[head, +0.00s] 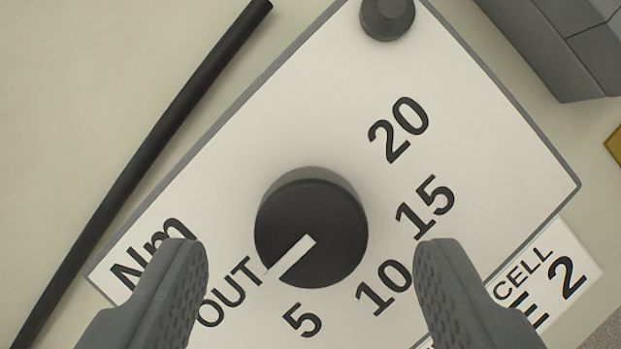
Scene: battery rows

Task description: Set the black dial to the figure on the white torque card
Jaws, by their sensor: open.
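The black dial (325,205) sits on a pale panel (300,120) marked Nm. Its white pointer aims to the lower left, toward the word OUT. The figures 5, 10, 15 and 20 run around its lower and right side. My gripper (311,248) is open, with one finger left and one right of the dial, both apart from it. The fingers cover part of the panel's lower area. I see no torque card with a readable figure.
A small black knob (387,16) is at the panel's top. A black rod or cable (150,160) lies along the left. A grey block (560,50) is at upper right. A white CELL label (560,275), partly hidden, is at lower right. A yellow edge (615,146) shows far right.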

